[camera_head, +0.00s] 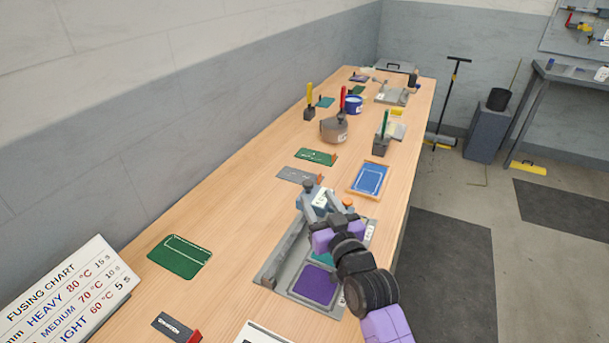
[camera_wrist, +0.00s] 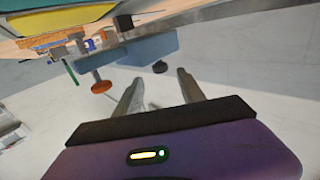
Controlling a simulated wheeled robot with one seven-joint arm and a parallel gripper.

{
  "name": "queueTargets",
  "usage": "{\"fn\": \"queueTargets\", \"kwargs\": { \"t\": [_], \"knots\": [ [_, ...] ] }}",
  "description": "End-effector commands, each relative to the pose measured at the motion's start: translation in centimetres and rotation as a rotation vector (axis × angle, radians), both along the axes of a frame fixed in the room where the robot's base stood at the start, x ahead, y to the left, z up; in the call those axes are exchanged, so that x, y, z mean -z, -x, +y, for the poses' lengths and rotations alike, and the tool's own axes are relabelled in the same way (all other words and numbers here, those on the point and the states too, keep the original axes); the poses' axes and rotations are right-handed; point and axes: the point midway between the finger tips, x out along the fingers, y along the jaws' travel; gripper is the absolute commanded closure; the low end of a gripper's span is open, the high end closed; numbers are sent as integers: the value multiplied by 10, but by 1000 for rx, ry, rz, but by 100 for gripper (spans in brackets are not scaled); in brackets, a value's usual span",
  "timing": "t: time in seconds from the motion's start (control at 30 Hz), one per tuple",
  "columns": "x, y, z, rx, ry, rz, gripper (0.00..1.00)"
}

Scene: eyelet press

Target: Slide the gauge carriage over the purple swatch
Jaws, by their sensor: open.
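The gauge carriage (camera_head: 321,201), a blue-grey block with a pale label and an orange-brown knob, is at the far end of the grey gauge frame (camera_head: 270,265) in the head view. In the wrist view the blue carriage (camera_wrist: 150,63) lies just beyond my fingertips, with its orange-brown knob (camera_wrist: 101,87) at left. The purple swatch (camera_head: 317,284) lies at the near end of the frame, uncovered. A teal swatch (camera_head: 322,257) lies between, partly hidden by my arm. My gripper (camera_wrist: 158,78) is open and empty, close to the carriage; contact cannot be told.
A blue framed card (camera_head: 369,179), a grey card (camera_head: 297,175) and green cards (camera_head: 180,256) lie on the wooden bench (camera_head: 222,225). A round grey pot (camera_head: 334,129) and pen holders stand farther back. A fusing chart (camera_head: 70,295) stands at near left.

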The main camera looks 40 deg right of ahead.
Motion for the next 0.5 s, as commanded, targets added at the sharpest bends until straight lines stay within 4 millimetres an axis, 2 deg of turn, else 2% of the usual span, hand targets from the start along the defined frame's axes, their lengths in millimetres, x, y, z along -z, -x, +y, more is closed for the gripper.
{"fn": "queueTargets", "kwargs": {
  "t": [0.3, 0.5],
  "knots": [
    [-2, -54, -25, -1, 4, 1, 53],
    [0, -79, -37, -3, 4, 1, 53]
  ]
}}
